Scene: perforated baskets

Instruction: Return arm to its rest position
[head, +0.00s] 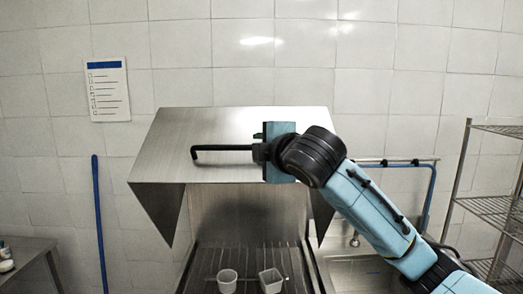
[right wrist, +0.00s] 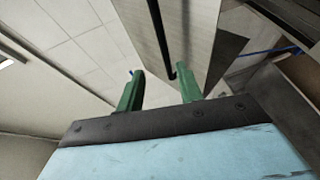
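My right arm comes in from the right in the head view. Its gripper (head: 259,148) is in front of the metal hood (head: 215,125), by the right part of the black bar handle (head: 222,148). In the right wrist view the two green fingers (right wrist: 160,88) stand apart. The black handle (right wrist: 160,35) shows in line with the gap between them, with clear space on both sides. I cannot tell how far it reaches between the fingers. My left gripper is not in view.
Two small perforated baskets, one round (head: 227,281) and one square (head: 271,281), stand on the ribbed rack (head: 250,258) below the hood. A sink (head: 360,272) and wire shelf (head: 490,209) are at right. A blue pole (head: 99,220) and side table (head: 30,252) are at left.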

